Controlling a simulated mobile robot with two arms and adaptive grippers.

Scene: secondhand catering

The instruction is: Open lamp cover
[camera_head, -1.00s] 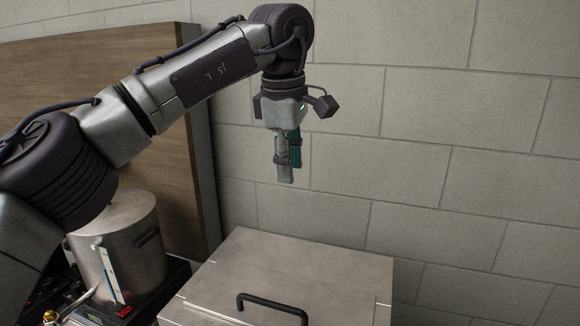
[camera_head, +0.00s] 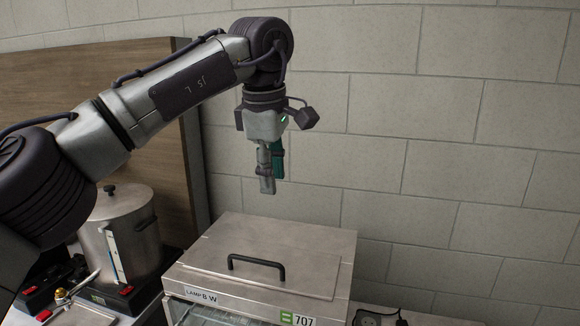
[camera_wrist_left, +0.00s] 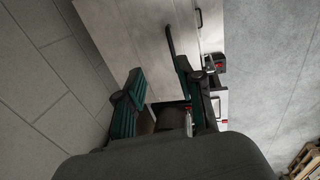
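The lamp cover is the brushed-metal lid (camera_head: 315,262) on top of a metal box marked "LAMP 8 W". A black bar handle (camera_head: 256,266) stands on it, and the lid lies flat and closed. My left gripper (camera_head: 268,190) points down above the rear of the lid, apart from it and from the handle. In the left wrist view my left gripper (camera_wrist_left: 160,82) has its two teal-backed fingers apart, with nothing between them. The metal top (camera_wrist_left: 130,35) shows beyond them, with a dark bar (camera_wrist_left: 170,40) that looks like the handle. My right gripper is not in view.
A steel pot (camera_head: 122,235) stands left of the box, beside a wooden panel (camera_head: 100,80). A block wall (camera_head: 430,130) closes off the back. A socket (camera_head: 368,317) with a cable lies right of the box.

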